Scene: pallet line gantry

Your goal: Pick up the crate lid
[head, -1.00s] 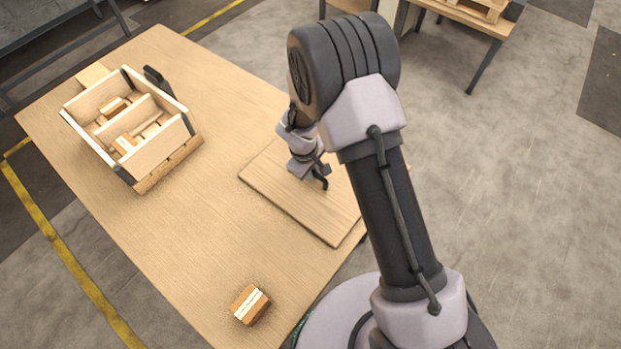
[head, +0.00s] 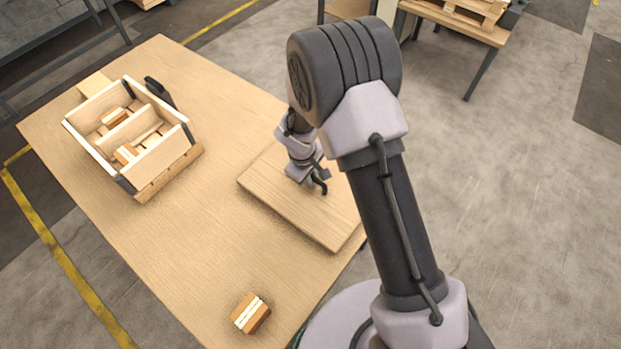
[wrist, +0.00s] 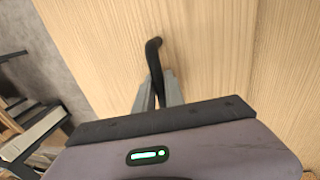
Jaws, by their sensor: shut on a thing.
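The crate lid (head: 300,212) is a flat pale wooden board at the right side of the table, partly behind my arm in the head view. It fills much of the wrist view (wrist: 210,60). A dark curved handle (wrist: 153,62) rises from the lid. My gripper (head: 318,180) is shut on this handle; its grey fingers (wrist: 160,95) close around it in the wrist view. In the head view a shadow edges the lid's near side, and it appears slightly above the table. The open crate (head: 155,158) stands at the table's far left, with divided compartments.
Small wooden blocks (head: 126,154) lie in the crate. A brown block with a white band (head: 250,314) sits at the table's near edge. A dark upright item (head: 158,90) stands behind the crate. The table (head: 170,235) is clear between crate and lid.

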